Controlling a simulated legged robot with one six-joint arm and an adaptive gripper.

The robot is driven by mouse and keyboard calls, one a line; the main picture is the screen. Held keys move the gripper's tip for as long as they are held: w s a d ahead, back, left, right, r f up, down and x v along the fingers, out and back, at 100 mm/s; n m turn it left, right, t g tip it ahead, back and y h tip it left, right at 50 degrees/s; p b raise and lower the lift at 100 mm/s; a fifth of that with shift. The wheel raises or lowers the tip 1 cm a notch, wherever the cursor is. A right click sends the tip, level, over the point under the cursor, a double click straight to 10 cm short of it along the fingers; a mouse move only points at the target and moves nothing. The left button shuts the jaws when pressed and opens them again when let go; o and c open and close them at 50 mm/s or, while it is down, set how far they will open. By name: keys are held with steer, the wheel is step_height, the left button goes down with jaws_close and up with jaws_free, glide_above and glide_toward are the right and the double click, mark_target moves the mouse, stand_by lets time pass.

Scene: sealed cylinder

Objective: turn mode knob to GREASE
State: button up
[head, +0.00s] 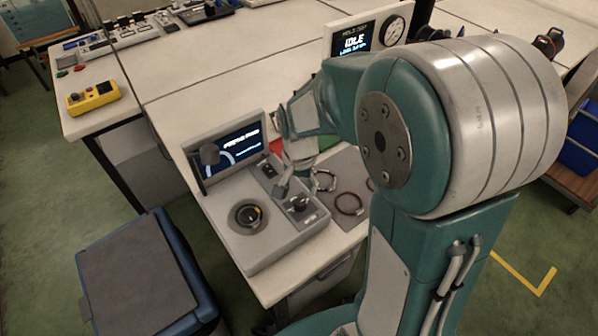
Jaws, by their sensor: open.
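A grey console (282,240) stands on the white bench, with a lit screen (237,146) at its back. A small black knob (299,203) sits on a plate at the right of its top; its markings are too small to read, so I cannot tell its setting or confirm it is the mode knob. A larger round black part (248,215) with a small yellow mark sits to its left. My gripper (284,188) is open, just above and behind the small knob. I cannot tell whether it touches the knob. My arm hides part of the area behind.
A small dark switch (267,170) sits near the screen. Ring-shaped items (349,204) lie on a grey mat to the right. A gauge panel (393,31) stands behind. A blue-edged bin (140,275) stands front left.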

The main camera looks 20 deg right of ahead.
mark_target(299, 202)
step_height(299, 202, up, 5)
steer(key=shift+a+r, duration=0.1)
steer(key=shift+r, duration=0.05)
stand_by(0.5)
steer(key=s+r+n+t, duration=0.5)
steer(key=s+r, duration=0.5)
steer(key=s, duration=0.4)
steer(key=n, duration=0.2)
steer(key=shift+d+r+n+t, duration=0.25)
steer(key=shift+r+n+t, duration=0.05)
steer(key=shift+r+n, duration=0.1)
